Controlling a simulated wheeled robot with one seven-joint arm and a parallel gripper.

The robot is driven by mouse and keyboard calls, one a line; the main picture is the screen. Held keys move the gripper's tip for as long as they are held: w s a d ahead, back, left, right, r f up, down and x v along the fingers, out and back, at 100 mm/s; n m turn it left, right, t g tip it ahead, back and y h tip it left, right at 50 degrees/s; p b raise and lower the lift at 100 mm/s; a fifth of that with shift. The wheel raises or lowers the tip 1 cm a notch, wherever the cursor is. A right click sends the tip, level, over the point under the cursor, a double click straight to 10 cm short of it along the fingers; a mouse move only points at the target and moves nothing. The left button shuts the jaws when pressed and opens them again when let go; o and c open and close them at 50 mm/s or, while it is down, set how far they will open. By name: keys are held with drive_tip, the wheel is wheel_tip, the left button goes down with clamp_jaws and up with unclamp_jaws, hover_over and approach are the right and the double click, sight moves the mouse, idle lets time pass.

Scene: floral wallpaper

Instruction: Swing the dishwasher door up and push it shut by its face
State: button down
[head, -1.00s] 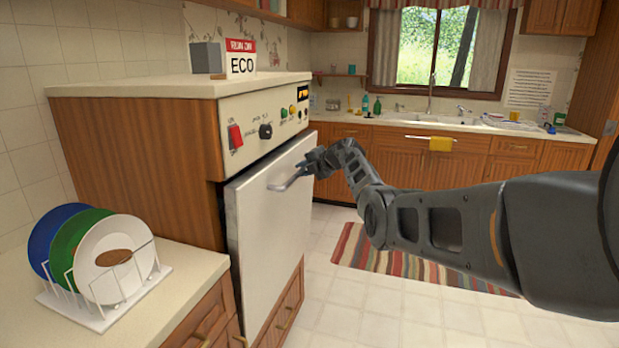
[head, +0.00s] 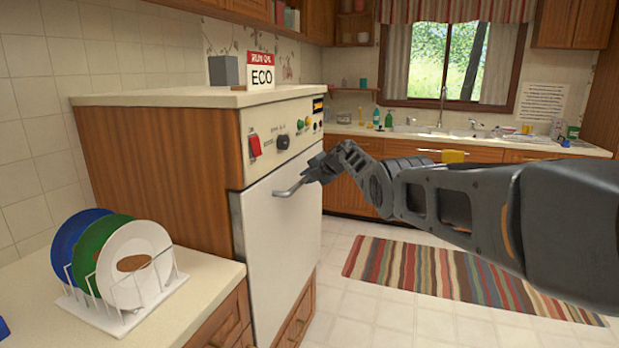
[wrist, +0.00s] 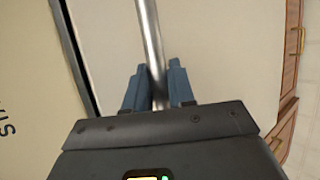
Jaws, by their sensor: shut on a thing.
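The white dishwasher door (head: 283,245) stands upright, nearly flush with the front of the wooden cabinet, with a narrow dark gap showing along its top edge in the wrist view (wrist: 72,55). Its metal bar handle (head: 290,189) sticks out near the top of the door. My gripper (head: 316,170) is at the handle; in the wrist view its two blue fingers (wrist: 157,85) are on either side of the bar, shut on it. The control panel (head: 285,133) with a red switch is just above the door.
A counter at the left front holds a rack of plates (head: 120,290). An ECO sign (head: 261,72) and a grey block (head: 223,71) stand on top of the cabinet. A striped rug (head: 450,275) lies on the otherwise clear floor at right.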

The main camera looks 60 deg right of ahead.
drive_tip(key=shift+w+a+r, duration=0.2)
drive_tip(key=shift+w+r, duration=0.2)
drive_tip(key=shift+w, duration=0.1)
drive_tip(key=c, duration=1.1)
unclamp_jaws()
drive_tip(key=shift+o, duration=0.2)
drive_tip(key=shift+s+a+r+p, duration=0.1)
drive_tip(key=shift+s+r+p, duration=0.4)
drive_tip(key=shift+p, duration=0.45)
drive_tip(key=f+p+v, duration=0.1)
drive_tip(key=p+v, duration=0.1)
drive_tip(key=v, duration=0.4)
drive_tip(key=shift+s+r, duration=0.15)
drive_tip(key=shift+s, duration=0.35)
drive_tip(key=shift+s, duration=0.1)
